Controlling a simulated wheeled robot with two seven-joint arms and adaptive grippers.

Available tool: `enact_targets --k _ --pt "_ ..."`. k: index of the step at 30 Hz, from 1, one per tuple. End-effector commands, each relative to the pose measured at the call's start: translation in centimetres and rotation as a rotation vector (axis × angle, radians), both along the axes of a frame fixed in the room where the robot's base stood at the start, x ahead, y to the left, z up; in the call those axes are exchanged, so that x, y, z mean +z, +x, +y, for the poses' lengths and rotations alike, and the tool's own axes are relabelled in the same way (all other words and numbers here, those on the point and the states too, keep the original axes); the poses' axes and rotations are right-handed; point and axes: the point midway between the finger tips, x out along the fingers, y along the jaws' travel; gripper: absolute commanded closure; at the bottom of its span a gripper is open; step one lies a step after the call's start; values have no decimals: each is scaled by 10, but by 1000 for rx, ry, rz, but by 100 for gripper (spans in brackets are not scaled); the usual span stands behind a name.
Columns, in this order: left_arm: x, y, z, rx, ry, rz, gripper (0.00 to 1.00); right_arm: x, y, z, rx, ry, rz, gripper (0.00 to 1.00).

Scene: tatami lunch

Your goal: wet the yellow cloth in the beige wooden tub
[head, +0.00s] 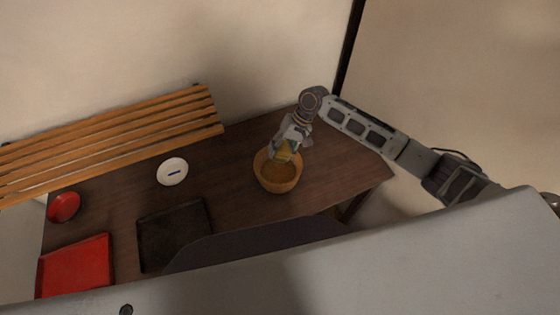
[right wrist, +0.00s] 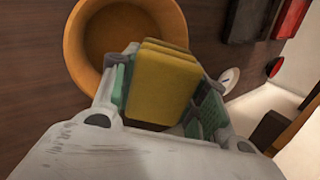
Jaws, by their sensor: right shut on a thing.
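The yellow cloth (right wrist: 162,84) is a folded, layered block between the green-padded fingers of my right gripper (right wrist: 168,100), which is shut on it. In the head view the cloth (head: 284,150) shows below my right gripper (head: 288,143), at the back rim of the beige wooden tub (head: 277,187). In the right wrist view the round tub (right wrist: 78,62) lies just beyond the cloth, and its inside looks brown. I cannot tell whether the cloth touches anything in the tub. My left gripper is not in view.
The tub stands on a dark wooden table (head: 232,181). To its left are a black tray (head: 174,234), a white dish (head: 172,171) with a small blue item, a red tray (head: 76,266) and a red bowl (head: 64,207). A slatted wooden bench (head: 120,140) runs behind at the left.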

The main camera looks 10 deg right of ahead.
Motion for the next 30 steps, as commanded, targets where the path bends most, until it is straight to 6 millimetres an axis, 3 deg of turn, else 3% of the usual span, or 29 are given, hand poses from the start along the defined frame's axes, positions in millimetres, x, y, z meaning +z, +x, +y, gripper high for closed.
enact_targets --k 11,19,30 --pt "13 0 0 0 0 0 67 22 0 0 0 1 -1 75" --pt "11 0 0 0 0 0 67 36 0 0 0 0 -1 75" --pt "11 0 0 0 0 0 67 40 0 0 0 0 -1 75"
